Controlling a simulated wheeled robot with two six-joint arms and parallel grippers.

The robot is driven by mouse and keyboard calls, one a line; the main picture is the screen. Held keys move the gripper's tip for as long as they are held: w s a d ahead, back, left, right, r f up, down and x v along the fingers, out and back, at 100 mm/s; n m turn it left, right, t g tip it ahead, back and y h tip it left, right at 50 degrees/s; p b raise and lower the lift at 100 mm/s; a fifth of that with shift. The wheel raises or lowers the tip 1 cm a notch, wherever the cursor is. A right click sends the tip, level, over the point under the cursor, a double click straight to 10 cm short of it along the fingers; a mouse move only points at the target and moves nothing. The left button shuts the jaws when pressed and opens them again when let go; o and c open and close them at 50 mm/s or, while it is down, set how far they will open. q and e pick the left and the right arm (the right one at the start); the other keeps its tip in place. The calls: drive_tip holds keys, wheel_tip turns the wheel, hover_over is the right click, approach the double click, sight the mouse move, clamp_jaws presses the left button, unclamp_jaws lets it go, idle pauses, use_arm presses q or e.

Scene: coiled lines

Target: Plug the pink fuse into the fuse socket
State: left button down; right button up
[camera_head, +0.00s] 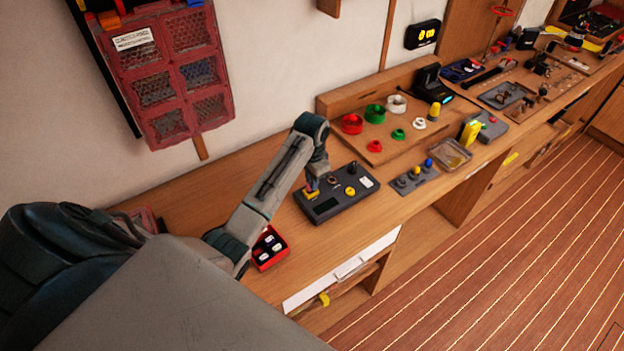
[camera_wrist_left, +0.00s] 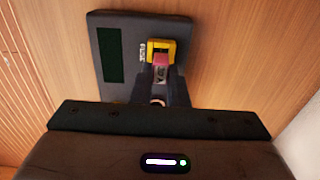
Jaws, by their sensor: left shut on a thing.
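The dark device (camera_head: 326,205) lies on the workbench, with a yellow-framed fuse socket (camera_head: 311,194) at its left back corner. In the left wrist view the yellow socket (camera_wrist_left: 162,44) sits beside the printed word on the device (camera_wrist_left: 117,20). My left gripper (camera_head: 312,182) points down at the socket. In the left wrist view my left gripper (camera_wrist_left: 161,78) is shut on the pink fuse (camera_wrist_left: 161,66). The fuse overlaps the socket's near edge in that view. I cannot tell whether it touches or enters the socket. My right gripper is not in view.
A red box (camera_head: 266,262) with dark and white pieces stands by my left forearm. The device carries a yellow knob (camera_head: 350,191). A small grey panel with knobs (camera_head: 410,181) lies to its right. A board of coloured rings (camera_head: 375,146) is behind. Bare bench lies in front.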

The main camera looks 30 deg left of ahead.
use_arm(q)
drive_tip(key=shift+f, duration=0.35)
idle(0.4)
drive_tip(key=shift+f, duration=0.5)
drive_tip(key=c, duration=1.3)
unclamp_jaws()
drive_tip(key=shift+c, duration=0.2)
